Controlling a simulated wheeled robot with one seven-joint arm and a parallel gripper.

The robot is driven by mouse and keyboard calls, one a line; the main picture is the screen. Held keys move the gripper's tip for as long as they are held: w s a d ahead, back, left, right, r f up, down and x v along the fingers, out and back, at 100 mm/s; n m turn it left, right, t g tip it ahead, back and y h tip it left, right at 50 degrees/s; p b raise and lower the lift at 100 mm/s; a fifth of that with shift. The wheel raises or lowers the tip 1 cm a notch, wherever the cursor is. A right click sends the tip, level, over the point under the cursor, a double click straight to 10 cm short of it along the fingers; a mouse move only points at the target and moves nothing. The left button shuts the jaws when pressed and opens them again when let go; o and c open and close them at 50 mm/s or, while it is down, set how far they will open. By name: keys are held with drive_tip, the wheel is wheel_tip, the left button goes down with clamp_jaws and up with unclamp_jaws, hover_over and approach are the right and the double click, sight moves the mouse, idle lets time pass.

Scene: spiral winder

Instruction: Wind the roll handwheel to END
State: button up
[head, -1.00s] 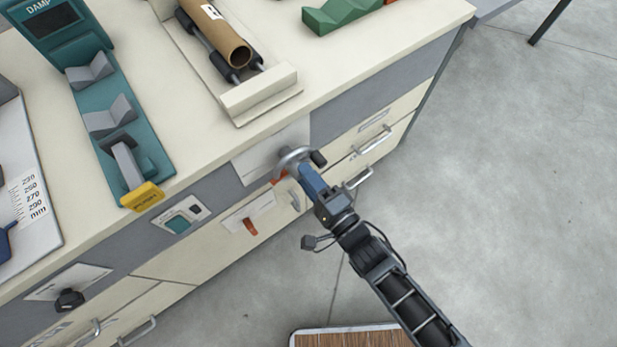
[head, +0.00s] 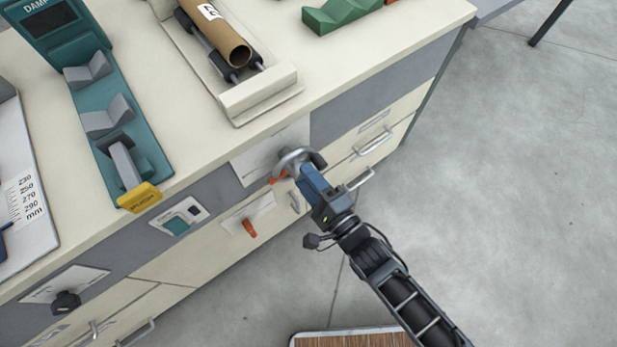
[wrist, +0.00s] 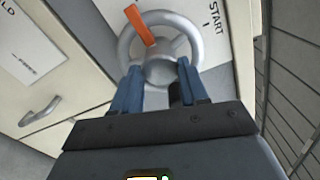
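The roll handwheel (head: 291,157) is a silver ring on the front of the bench; it also shows in the wrist view (wrist: 126,36). An orange bar (wrist: 140,25) runs from near its hub across the rim, toward upper left. A "START" mark (wrist: 207,22) is printed on the panel to its right. My gripper (wrist: 160,68) is at the lower part of the wheel. Its two blue fingers stand apart, one on each side of the hub's lower side. A dark knob (wrist: 176,95) shows just inside the right finger, and I cannot tell whether they touch.
A cardboard roll (head: 223,35) with a white label lies on rollers on the bench top. A drawer handle (head: 372,143) and an orange-red lever (head: 249,227) are on the bench front near my arm. Open floor (head: 500,200) lies to the right.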

drive_tip(key=o, duration=0.4)
drive_tip(key=shift+b+v, duration=0.4)
drive_tip(key=shift+v, duration=3.45)
drive_tip(key=s+d+r+n+h, duration=0.2)
drive_tip(key=s+d+r+n, duration=0.1)
drive_tip(key=s+d, duration=0.35)
drive_tip(key=s+d+r+n+h, duration=0.2)
drive_tip(key=s+d+r+n, duration=0.25)
drive_tip(key=d, duration=0.25)
drive_tip(key=s+r+n+h, duration=0.2)
drive_tip(key=s+r, duration=0.2)
drive_tip(key=r, duration=0.1)
drive_tip(key=s+d+r+n+h, duration=0.1)
drive_tip(key=s+r+n+h, duration=0.1)
drive_tip(key=s+r, duration=0.2)
drive_tip(key=s+d+r+n+h, duration=0.1)
drive_tip(key=s+r+n+h, duration=0.1)
drive_tip(key=r, duration=0.4)
drive_tip(key=shift+s+d+r+n, duration=0.15)
drive_tip(key=shift+s+n, duration=0.1)
drive_tip(key=shift+s, duration=0.4)
drive_tip(key=shift+s+d+r+n, duration=0.1)
drive_tip(key=shift+s+n, duration=0.1)
drive_tip(key=shift+s, duration=0.45)
